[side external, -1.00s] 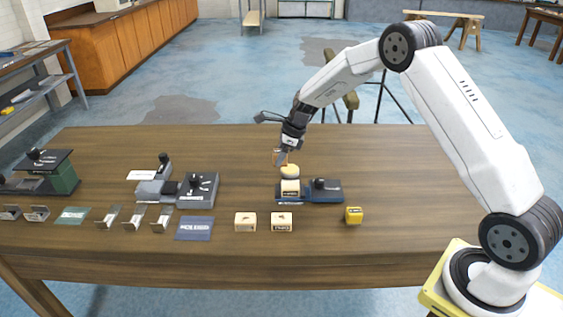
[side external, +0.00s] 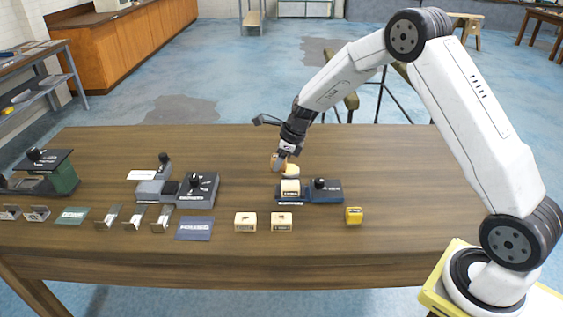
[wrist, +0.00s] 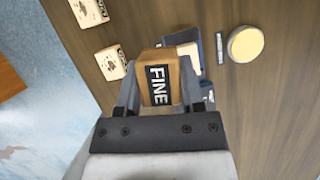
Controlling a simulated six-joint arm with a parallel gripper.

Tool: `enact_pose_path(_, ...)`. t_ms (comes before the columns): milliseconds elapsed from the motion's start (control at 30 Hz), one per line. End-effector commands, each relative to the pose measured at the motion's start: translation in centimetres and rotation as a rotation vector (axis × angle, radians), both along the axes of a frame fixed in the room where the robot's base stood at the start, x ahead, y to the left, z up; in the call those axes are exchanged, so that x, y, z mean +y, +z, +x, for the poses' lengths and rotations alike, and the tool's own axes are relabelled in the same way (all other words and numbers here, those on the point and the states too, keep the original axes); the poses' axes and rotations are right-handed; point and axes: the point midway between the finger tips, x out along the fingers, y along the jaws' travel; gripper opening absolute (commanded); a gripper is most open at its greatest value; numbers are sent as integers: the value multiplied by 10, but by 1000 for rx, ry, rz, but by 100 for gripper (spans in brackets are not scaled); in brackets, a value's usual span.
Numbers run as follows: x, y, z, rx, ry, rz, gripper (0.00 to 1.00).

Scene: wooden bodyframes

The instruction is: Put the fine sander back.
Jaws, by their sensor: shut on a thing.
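My gripper (wrist: 158,92) is shut on the fine sander (wrist: 158,72), a brown block with a black "FINE" label, one finger on each side. In the side view, my gripper (side external: 281,160) holds the fine sander (side external: 278,161) above the table, just behind a dark blue holder (side external: 323,197). The holder has a black knob at its right and a pale wooden block (side external: 290,187) at its left. In the wrist view, the holder (wrist: 208,92) is partly hidden behind the held sander. A pale round disc (wrist: 245,43) lies beside it.
Two pale wooden blocks (side external: 245,222) (side external: 281,222) sit near the front edge. A grey fixture (side external: 198,189), a green fixture (side external: 62,174), metal brackets and flat cards occupy the left. The table's back right is clear.

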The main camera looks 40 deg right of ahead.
Motion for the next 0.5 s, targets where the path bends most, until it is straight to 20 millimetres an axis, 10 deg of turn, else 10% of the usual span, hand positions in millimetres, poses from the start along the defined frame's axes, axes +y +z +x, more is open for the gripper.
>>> enact_pose_path(500,34,9,-43,-10,-233,2,0)
